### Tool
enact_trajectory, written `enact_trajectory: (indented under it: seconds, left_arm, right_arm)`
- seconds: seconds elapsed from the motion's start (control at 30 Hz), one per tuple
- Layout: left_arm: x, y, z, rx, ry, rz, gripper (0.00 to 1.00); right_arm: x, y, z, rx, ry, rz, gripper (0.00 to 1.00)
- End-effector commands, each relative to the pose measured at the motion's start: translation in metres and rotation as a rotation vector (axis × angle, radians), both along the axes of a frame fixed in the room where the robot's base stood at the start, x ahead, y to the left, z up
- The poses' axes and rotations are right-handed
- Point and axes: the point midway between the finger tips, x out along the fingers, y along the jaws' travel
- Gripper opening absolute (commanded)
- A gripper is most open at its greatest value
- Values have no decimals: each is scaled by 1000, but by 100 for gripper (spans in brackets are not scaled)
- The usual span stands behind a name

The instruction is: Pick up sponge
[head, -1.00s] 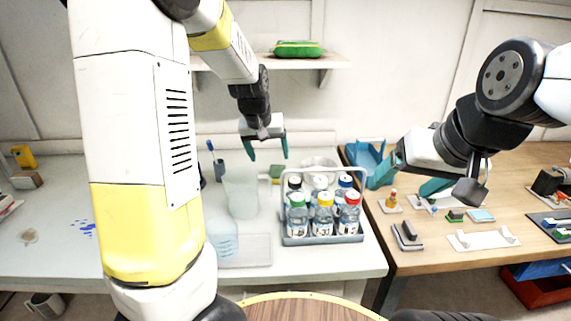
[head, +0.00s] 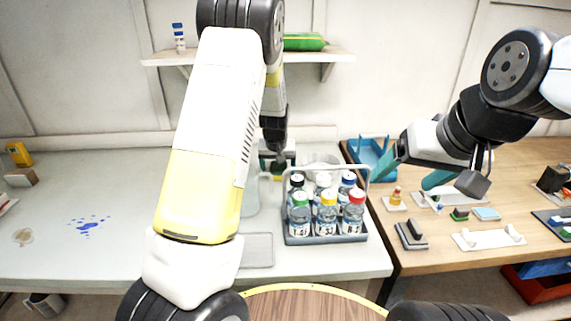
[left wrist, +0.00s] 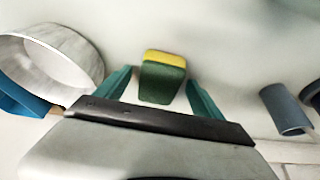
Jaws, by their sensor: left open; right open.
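The sponge (left wrist: 162,78) is green with a yellow layer. It stands on the pale counter, between and a little beyond the two teal fingers of my left gripper (left wrist: 158,92) in the left wrist view. The fingers are open, with a gap on each side of the sponge. In the head view my left gripper (head: 277,165) is low over the back of the counter, behind the bottle rack, and the sponge is mostly hidden there. My right gripper (head: 405,172) is open and empty above the wooden table at the right.
A rack (head: 325,238) of capped bottles stands just in front of the sponge area. A pale round container (left wrist: 55,55) is left of the gripper in the wrist view, with a grey-blue cylinder (left wrist: 285,110) to the right. A shelf (head: 250,57) hangs above.

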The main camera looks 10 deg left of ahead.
Motion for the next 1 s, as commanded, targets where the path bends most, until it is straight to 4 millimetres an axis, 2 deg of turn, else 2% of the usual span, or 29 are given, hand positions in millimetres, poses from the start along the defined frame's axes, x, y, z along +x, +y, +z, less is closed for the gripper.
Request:
enact_trajectory:
  seconds: [0.27, 0.5, 0.57, 0.6, 0.87, 1.0]
  left_arm:
    - [2, 0, -3, 0, -1, 0, 76]
    - [1, 0, -2, -1, -1, 0, 29]
    - [1, 0, -2, -1, -1, 0, 17]
    - [1, 0, -2, -1, -1, 0, 14]
    - [2, 0, 1, -1, -2, 0, 14]
    - [3, -1, 20, -3, -6, 0, 14]
  right_arm:
    - [0, 0, 0, 0, 0, 0, 79]
    - [0, 0, 0, 0, 0, 0, 79]
    - [0, 0, 0, 0, 0, 0, 79]
    - [0, 0, 0, 0, 0, 0, 79]
    - [0, 0, 0, 0, 0, 0, 79]
    - [0, 0, 0, 0, 0, 0, 79]
